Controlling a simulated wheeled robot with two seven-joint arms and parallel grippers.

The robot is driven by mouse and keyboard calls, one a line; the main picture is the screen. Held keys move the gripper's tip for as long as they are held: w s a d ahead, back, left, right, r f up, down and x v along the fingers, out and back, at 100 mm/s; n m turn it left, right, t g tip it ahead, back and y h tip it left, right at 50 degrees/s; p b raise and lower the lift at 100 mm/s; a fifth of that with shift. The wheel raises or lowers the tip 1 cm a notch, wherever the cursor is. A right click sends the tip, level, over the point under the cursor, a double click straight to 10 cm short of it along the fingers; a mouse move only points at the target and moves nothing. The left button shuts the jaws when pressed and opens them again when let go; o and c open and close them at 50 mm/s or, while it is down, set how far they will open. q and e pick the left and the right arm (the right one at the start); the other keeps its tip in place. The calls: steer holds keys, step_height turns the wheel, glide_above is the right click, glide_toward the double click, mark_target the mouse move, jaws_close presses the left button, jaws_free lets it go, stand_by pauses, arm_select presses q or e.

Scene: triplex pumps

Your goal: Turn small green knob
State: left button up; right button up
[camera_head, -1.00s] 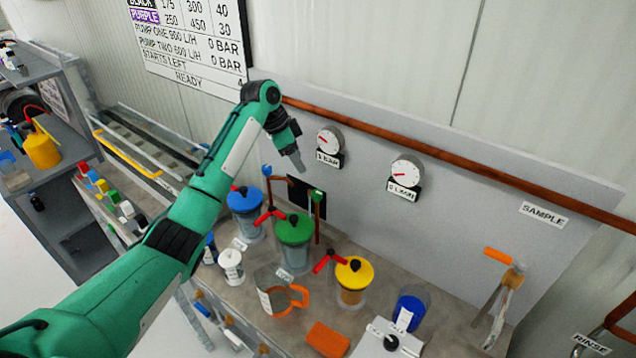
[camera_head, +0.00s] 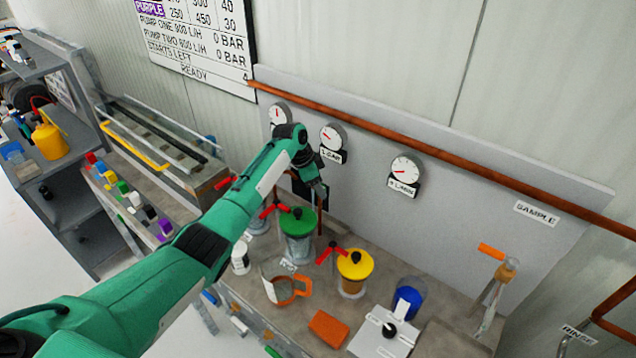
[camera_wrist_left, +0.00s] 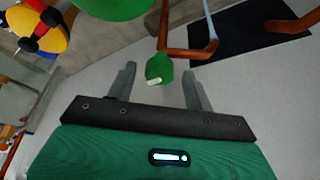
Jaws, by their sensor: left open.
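The small green knob (camera_wrist_left: 158,69) sits on the end of a copper pipe in the left wrist view, with a pale mark on it. My left gripper (camera_wrist_left: 160,82) is open, with one finger on each side of the knob; I cannot tell whether either touches it. In the head view my left gripper (camera_head: 319,188) points down behind the green-lidded vessel (camera_head: 299,250), close to the panel. There the knob is hidden or too small to make out. My right gripper is not in view.
A yellow-lidded vessel (camera_head: 353,284), a jug with an orange handle (camera_head: 292,292), an orange block (camera_head: 328,328) and a blue cup (camera_head: 408,300) stand on the bench. Gauges (camera_head: 404,172) and a long copper pipe (camera_head: 440,155) are on the wall panel.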

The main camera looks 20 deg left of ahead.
arm_select(q)
steer(key=shift+s, duration=0.1)
steer(key=c, duration=0.9)
steer(key=shift+c, duration=0.4)
steer(key=n+p, duration=0.1)
steer(key=n+y+p, duration=0.1)
steer(key=n+p, duration=0.1)
steer(key=shift+s+d+r+n+t, duration=0.1)
steer(key=shift+d+r+n+t, duration=0.1)
steer(key=shift+n+t, duration=0.15)
steer(key=n+p, duration=0.1)
steer(key=n, duration=0.1)
steer(key=n+t+y+p, duration=0.1)
steer(key=n+p, duration=0.1)
steer(key=shift+n+y+p, duration=0.25)
steer(key=shift+y+p, duration=0.05)
steer(key=n, duration=0.1)
steer(key=n+y+p, duration=0.1)
steer(key=n, duration=0.1)
steer(key=shift+d+f+n, duration=0.15)
steer(key=shift+n, duration=0.15)
steer(key=n+y, duration=0.2)
steer(key=n, duration=0.3)
steer(key=shift+d, duration=0.1)
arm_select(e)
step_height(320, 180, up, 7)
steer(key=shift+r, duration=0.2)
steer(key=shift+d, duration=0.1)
